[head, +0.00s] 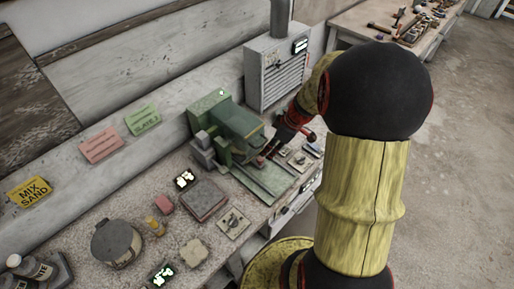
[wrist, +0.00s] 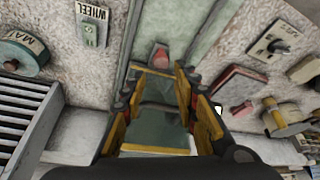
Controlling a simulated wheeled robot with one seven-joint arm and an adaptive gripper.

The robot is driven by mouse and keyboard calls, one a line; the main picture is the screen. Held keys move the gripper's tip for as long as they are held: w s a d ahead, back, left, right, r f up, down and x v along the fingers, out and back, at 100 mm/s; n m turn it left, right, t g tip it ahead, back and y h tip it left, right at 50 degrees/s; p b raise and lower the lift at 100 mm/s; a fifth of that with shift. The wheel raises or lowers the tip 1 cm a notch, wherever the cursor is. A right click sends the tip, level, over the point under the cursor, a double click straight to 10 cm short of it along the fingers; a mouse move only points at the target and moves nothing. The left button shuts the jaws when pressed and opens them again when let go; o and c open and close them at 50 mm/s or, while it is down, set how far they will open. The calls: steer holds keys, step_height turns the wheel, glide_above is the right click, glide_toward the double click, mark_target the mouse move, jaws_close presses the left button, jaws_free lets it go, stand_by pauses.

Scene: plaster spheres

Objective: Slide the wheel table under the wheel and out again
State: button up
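The green grinding machine (head: 222,125) stands on the bench against the wall. Its long green wheel table (head: 262,185) lies at its front; green strips of it show in the wrist view (wrist: 213,28). A red knob (wrist: 160,56) is just past my fingertips, roughly centred between them. My gripper (head: 266,153) is low over the table, beside the machine's tinted guard (head: 240,120). In the wrist view my gripper (wrist: 157,72) has its fingers apart, with a greenish surface showing between them. I cannot tell whether they touch the knob. The wheel itself is not clearly visible.
A WHEEL switch plate (wrist: 92,25) is left of the table in the wrist view. A grey slatted cabinet (head: 277,75) stands behind. A dark red-edged block (head: 205,200), a round tin (head: 116,243) and small plates crowd the bench at left. Open floor (head: 470,130) lies right.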

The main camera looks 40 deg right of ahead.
mark_target(261, 159)
steer(key=b+x, duration=0.1)
steer(key=x, duration=0.6)
steer(key=shift+a+f, duration=0.1)
steer(key=shift+f, duration=0.15)
steer(key=shift+c, duration=0.3)
jaws_close()
